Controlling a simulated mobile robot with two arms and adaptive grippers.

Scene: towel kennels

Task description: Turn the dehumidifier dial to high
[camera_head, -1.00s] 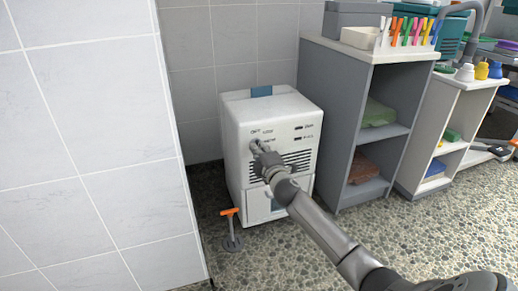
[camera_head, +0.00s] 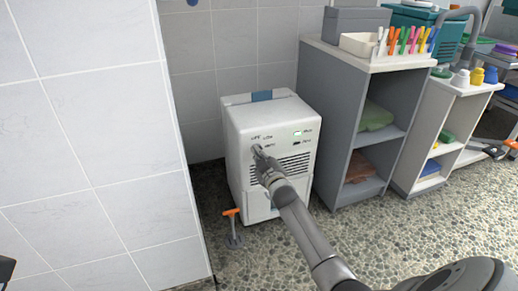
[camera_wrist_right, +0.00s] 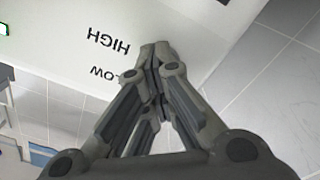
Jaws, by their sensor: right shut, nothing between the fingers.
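The white dehumidifier (camera_head: 240,125) stands on the floor in the corner, a blue patch on its top. Its front panel bears small labels, a vent grille and a green-lit indicator (camera_head: 298,133). My right gripper (camera_head: 258,151) is at the upper left of that front, fingers shut with nothing between them. It hides the dial, so I cannot tell where the dial points. In the right wrist view, the shut fingertips (camera_wrist_right: 156,50) are at the white panel beside the upside-down words HIGH (camera_wrist_right: 109,47) and LOW (camera_wrist_right: 104,73).
A grey shelf unit (camera_head: 338,130) with folded towels stands close to the right of the dehumidifier. An orange-handled tool (camera_head: 232,228) stands on the pebbled floor at its front left. A tiled wall (camera_head: 90,140) fills the left. The floor at the front right is clear.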

